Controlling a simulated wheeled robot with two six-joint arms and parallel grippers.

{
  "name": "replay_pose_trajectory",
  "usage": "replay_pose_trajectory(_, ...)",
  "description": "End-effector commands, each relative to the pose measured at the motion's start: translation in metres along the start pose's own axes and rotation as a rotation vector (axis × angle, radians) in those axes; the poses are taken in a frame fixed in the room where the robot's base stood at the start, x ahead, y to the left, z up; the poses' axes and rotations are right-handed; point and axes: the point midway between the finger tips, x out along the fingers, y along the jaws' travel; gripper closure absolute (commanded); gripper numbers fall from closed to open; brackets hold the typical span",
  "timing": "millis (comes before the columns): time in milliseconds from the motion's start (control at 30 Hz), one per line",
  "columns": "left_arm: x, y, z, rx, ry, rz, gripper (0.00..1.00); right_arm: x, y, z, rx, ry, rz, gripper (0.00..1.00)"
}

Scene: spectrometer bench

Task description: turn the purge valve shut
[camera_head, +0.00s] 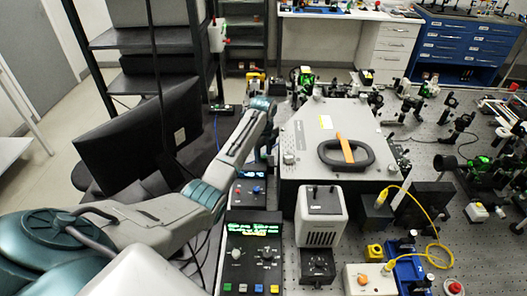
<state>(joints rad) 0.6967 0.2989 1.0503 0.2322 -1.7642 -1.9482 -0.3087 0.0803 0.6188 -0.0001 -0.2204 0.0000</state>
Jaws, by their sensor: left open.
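A large grey box (318,118) stands on the bench, with a black handle (346,154) with an orange grip on its lid. A small round knob (289,158) sits at the box's near left corner. I cannot tell for sure which part is the purge valve. My left arm reaches in from the left, and its wrist is beside the box's left side. My left gripper (268,148) is low beside that side, open, small and partly hidden, so its fingertips are hard to make out. I cannot tell whether it touches anything. My right gripper is not in view.
A control panel (251,246) with lit displays and a white-and-black unit (322,217) stand in front of the box. A dark monitor (145,135) stands left of my arm. A yellow cable (431,226) and several optics crowd the perforated bench on the right.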

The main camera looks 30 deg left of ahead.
Motion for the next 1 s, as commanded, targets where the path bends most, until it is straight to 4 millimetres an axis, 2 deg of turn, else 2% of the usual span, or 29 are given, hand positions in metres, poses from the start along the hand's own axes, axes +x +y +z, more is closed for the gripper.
replay_pose_trajectory(133,0.007,0.0,0.0,0.0,0.0,0.0,0.6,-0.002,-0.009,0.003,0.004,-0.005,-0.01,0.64)
replay_pose_trajectory(367,0.007,0.0,0.0,0.0,-0.001,0.0,0.6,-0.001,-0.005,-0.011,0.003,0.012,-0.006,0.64)
replay_pose_trajectory(567,0.007,0.0,0.0,0.0,0.0,0.0,0.99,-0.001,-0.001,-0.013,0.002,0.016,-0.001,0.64)
replay_pose_trajectory(1000,0.005,0.0,0.0,-0.073,0.001,0.002,1.0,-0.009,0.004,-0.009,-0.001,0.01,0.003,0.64)
